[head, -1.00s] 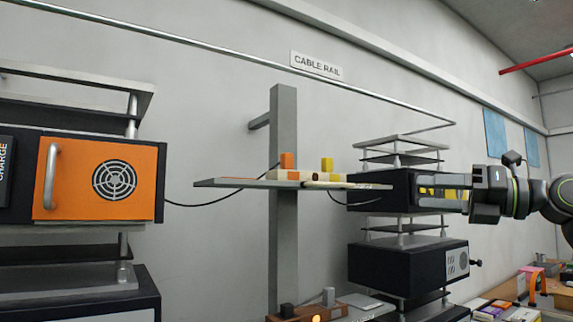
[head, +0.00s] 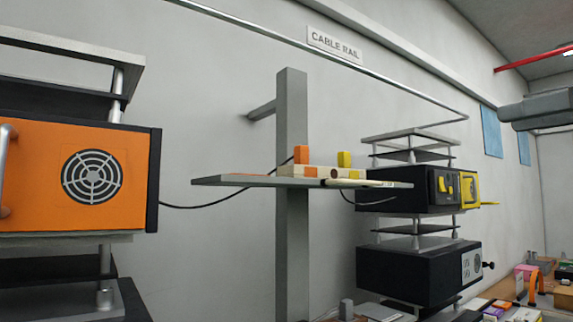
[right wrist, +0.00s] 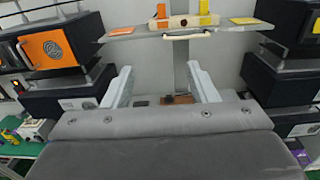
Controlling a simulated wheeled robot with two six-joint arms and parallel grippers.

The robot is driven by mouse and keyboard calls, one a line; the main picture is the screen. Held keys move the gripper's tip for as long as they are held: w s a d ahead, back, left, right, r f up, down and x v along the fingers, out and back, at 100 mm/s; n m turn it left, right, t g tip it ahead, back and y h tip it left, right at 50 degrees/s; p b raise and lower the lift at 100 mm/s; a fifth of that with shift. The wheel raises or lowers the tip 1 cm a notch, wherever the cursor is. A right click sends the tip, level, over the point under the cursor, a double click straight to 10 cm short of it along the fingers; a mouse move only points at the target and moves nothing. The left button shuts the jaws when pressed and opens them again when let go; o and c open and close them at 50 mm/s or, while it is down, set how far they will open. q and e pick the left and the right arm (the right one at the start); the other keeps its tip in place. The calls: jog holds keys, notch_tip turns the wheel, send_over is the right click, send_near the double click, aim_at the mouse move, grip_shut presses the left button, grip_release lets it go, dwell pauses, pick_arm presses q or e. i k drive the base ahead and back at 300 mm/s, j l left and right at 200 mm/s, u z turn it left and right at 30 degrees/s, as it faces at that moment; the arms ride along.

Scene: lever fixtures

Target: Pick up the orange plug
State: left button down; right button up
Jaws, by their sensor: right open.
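The orange plug (head: 301,154) stands upright on a pale block on the grey shelf (head: 240,181), at the left end of that block. It also shows at the top of the right wrist view (right wrist: 161,13). My right gripper (right wrist: 160,86) is open and empty in the right wrist view, its two pale fingers wide apart, with the shelf and plug beyond them and not touching. In the head view only a grey part of my right arm shows at the right edge. My left gripper is not in view.
A yellow plug (head: 344,159) stands right of the orange one. A pale handle bar (right wrist: 187,37) runs along the shelf's front. A grey post (head: 291,110) rises behind. An orange-fronted cabinet (head: 40,170) is left; black units (head: 405,189) are right. Black cables hang near the shelf.

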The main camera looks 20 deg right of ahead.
aim_at(302, 155)
jog(key=i+j, duration=0.2)
jog(key=i, duration=0.3)
jog(key=i+j, duration=0.25)
jog(key=i, duration=0.25)
